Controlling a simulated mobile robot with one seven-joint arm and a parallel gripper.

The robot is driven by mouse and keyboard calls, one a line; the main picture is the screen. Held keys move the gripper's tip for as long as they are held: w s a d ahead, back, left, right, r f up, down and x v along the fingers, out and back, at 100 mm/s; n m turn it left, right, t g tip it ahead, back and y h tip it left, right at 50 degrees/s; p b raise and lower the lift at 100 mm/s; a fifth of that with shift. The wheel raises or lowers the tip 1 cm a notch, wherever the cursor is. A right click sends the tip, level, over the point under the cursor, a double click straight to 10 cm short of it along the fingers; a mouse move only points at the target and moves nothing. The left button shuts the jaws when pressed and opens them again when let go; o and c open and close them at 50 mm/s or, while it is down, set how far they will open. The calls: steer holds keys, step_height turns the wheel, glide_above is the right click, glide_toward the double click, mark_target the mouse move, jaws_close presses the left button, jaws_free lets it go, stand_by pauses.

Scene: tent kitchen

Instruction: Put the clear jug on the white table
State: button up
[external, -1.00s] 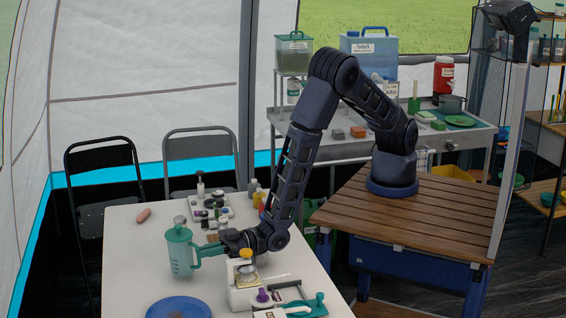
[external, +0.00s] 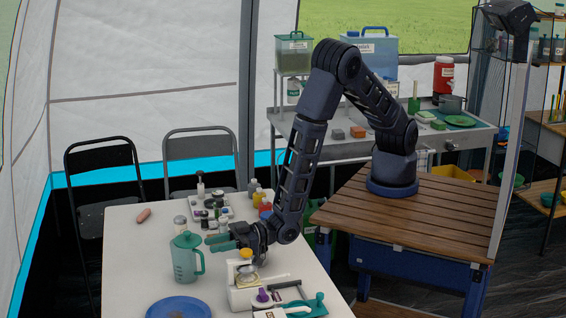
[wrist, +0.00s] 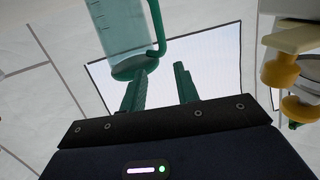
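The clear jug (external: 186,262), a greenish see-through pitcher with a green lid and handle, stands upright on the white table (external: 135,260) in the external view. In the wrist view the jug (wrist: 122,30) is at the top, its handle beyond my fingertips. My gripper (external: 212,243) is just right of the jug, low over the table, with its green fingers apart. In the wrist view my gripper (wrist: 160,82) is open, with nothing between the fingers and a gap to the handle.
A blue plate (external: 178,307) lies in front of the jug. A white device with a yellow knob (external: 246,254) stands close to my gripper. A tray of small bottles (external: 222,207) and a white-bodied shaker (external: 181,224) are behind. The table's left side is mostly clear.

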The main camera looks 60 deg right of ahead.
step_height(320, 180, up, 6)
steer(key=shift+r, duration=0.2)
steer(key=shift+w, duration=0.1)
